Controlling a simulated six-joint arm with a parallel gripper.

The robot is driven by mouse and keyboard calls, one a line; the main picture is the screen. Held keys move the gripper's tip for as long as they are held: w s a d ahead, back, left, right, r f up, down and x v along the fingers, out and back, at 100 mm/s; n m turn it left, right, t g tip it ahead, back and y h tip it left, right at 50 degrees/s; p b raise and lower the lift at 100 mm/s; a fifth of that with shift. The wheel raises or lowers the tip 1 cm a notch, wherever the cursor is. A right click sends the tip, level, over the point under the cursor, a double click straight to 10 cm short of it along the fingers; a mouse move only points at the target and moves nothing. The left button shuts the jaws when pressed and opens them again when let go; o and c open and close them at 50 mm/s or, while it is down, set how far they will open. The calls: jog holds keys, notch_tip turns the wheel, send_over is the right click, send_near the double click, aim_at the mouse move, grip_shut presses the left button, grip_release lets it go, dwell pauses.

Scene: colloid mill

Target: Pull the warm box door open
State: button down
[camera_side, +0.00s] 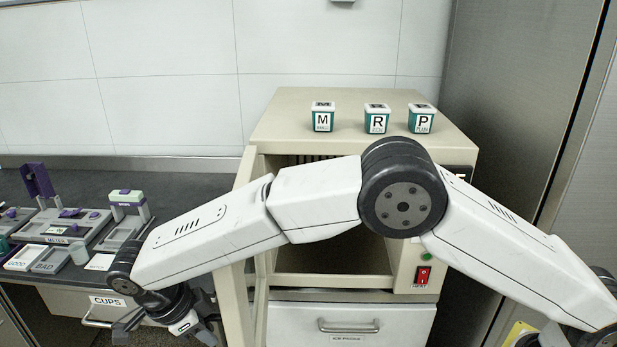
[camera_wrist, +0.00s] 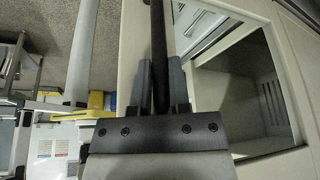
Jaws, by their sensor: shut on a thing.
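The warm box (camera_side: 450,235) is a cream cabinet with an open front. Its cream-framed door (camera_side: 239,290) is swung out from the box's left side, toward the camera. In the wrist view the door (camera_wrist: 128,60) shows its pale frame and window. My gripper (camera_wrist: 161,85) is shut on a dark bar-shaped handle (camera_wrist: 158,30) on the door, one finger on each side. In the side view my gripper hangs at the lower middle left, beside the door; its fingertips and the handle are hard to make out there.
Three small tubs marked M (camera_side: 323,121), R (camera_side: 377,122) and P (camera_side: 422,122) stand on the box. A red switch (camera_side: 423,275) is at its lower right. A drawer (camera_side: 350,322) lies below.

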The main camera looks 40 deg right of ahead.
jog(key=shift+w+a, duration=0.1)
jog(key=shift+w, duration=0.45)
jog(key=c, duration=0.6)
grip_release()
jog(key=shift+a, duration=0.1)
jog(key=shift+s, duration=0.1)
jog(key=shift+v, duration=3.9)
